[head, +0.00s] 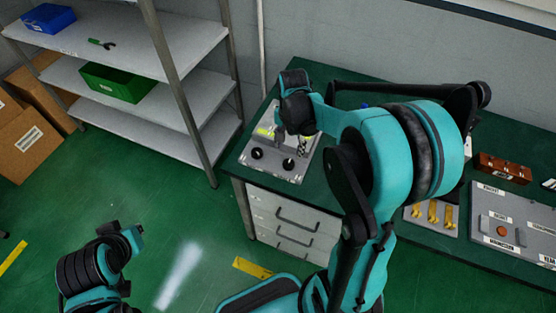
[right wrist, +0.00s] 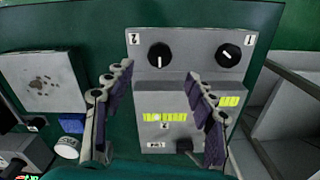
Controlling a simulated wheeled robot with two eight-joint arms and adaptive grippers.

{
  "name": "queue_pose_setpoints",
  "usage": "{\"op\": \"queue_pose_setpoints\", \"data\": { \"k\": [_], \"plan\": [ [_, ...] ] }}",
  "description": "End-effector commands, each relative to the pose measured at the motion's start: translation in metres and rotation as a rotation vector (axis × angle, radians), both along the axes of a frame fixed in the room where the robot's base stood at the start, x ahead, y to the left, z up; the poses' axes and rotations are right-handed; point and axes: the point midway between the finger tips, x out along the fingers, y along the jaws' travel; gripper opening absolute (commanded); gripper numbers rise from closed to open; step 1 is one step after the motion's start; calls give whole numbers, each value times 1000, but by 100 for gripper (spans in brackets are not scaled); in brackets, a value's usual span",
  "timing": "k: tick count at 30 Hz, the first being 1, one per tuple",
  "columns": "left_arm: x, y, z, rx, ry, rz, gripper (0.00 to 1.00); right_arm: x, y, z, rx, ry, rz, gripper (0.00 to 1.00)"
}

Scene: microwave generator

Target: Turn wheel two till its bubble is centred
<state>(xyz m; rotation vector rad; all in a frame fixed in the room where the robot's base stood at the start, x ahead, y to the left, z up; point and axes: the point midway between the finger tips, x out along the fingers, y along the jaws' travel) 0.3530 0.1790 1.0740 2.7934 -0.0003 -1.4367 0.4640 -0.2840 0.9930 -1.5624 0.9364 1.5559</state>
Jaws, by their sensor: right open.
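A grey two-wheel panel (right wrist: 197,55) stands on the green bench. Wheel two (right wrist: 159,55) is a black knob with a white mark, beside an upside-down "2" label. Wheel one (right wrist: 229,56) is the similar knob to its right; in the head view, wheel two (head: 289,164) is the right-hand knob. Wheel two's yellow-green level (right wrist: 165,117) lies between my fingers in the right wrist view; its bubble's exact position is unclear. My right gripper (right wrist: 158,74) is open and empty above the panel, its fingers apart from wheel two.
Another yellow level (right wrist: 230,101) is partly behind a finger. A white cup (right wrist: 67,147) and a pale box (right wrist: 44,80) are left of the panel. A metal shelf (head: 140,125) stands left of the bench. A grey labelled board (head: 510,222) lies on the bench's right part.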

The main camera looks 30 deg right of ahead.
Motion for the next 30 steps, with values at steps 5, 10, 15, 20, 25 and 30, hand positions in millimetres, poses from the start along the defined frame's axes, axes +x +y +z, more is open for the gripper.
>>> {"op": "queue_pose_setpoints", "data": {
  "k": [5, 10, 15, 20, 25, 30],
  "plan": [
    [0, 0, -8, 0, 0, 0, 0, 1, -1, -22, 2, 5, -10, 56],
    [0, 0, -19, 0, 0, 0, 0, 1, -1, -52, 1, 4, -8, 56],
    [0, 0, -26, 0, 0, 0, 0, 0, -1, -72, 1, 4, -7, 56],
    [0, 0, -27, 0, 0, 0, 0, 0, -1, -79, 0, 4, -7, 56],
    [0, 0, -26, 0, 0, 0, 0, 0, -1, -78, 0, 4, -7, 56],
    [0, 0, -26, 0, 0, 0, 0, 0, -1, -78, 0, 4, -6, 24]
  ]
}}
